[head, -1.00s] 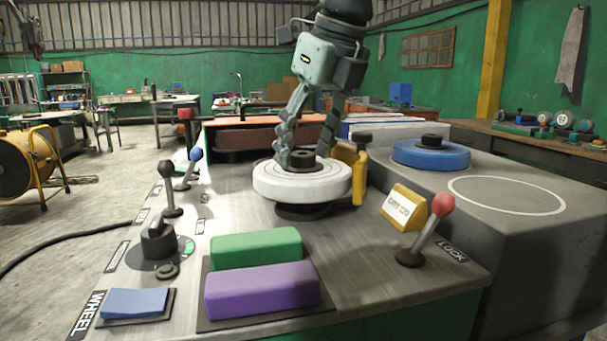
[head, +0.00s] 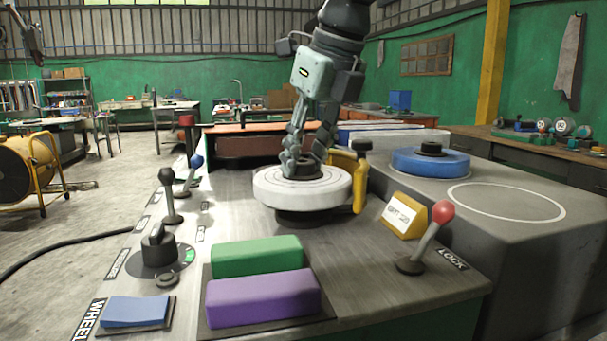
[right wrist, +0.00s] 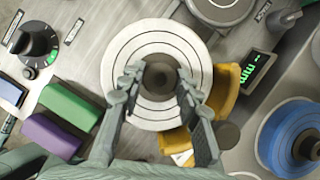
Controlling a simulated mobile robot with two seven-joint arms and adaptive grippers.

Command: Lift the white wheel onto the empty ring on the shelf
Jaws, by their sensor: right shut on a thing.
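The white wheel (head: 275,190) lies flat on a dark round base on the grey console. It has a dark raised hub, and it also shows in the right wrist view (right wrist: 122,55). My right gripper (head: 304,165) points down from above and is shut on the hub; its two fingers flank the hub in the right wrist view (right wrist: 158,82). The fingers partly hide the hub in the head view. The empty ring (head: 507,202) is a white circle painted on the grey shelf (head: 490,250) at the right. My left gripper is out of view.
A blue wheel (head: 408,161) sits on the shelf behind the ring. A yellow clamp-like part (head: 357,185) stands close to the white wheel's right side. A yellow display (head: 404,214) and a red-knobbed lever (head: 430,235) stand between wheel and ring. Green (head: 256,254) and purple (head: 262,292) blocks lie in front.

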